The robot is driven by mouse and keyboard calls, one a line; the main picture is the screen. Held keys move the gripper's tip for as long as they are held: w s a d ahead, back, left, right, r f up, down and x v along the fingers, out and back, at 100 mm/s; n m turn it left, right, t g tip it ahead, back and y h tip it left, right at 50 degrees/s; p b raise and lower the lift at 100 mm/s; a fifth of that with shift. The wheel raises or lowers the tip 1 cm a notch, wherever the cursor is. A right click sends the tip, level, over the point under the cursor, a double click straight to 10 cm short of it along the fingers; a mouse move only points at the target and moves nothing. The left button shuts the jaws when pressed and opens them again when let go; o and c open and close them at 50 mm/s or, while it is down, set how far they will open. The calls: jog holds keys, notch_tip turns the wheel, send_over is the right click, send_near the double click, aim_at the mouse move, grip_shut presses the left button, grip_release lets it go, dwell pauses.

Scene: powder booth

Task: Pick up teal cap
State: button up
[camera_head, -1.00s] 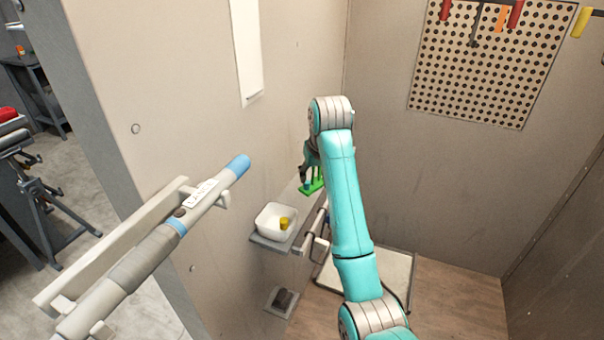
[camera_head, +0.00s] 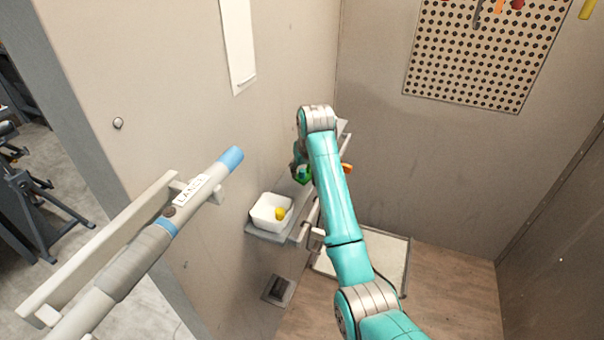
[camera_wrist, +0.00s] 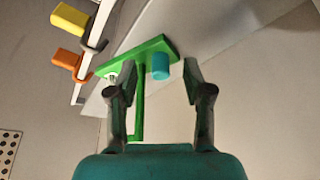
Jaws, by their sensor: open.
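The teal cap (camera_wrist: 160,67) is a small cylinder at the green rack (camera_wrist: 140,58) in the wrist view. My gripper (camera_wrist: 152,80) is open, with one finger on each side of the cap. The cap sits nearer the right finger, and I see no clear contact. The left finger overlaps the rack's edge in the picture. In the head view my gripper (camera_head: 298,160) is at the green rack (camera_head: 304,178) by the wall, and the cap cannot be made out there.
A white bin (camera_head: 262,222) holding a yellow piece (camera_head: 280,214) stands on the wall shelf, nearer than the rack. A yellow piece (camera_wrist: 70,18) and an orange piece (camera_wrist: 65,58) are at a rail beside the rack. A lance (camera_head: 150,240) hangs on the left wall.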

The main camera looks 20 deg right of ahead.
jog(key=shift+x, duration=0.85)
jog(key=c, duration=0.8)
jog(key=shift+r, duration=0.1)
notch_tip(320, 180, up, 18)
jog(key=shift+a, duration=0.1)
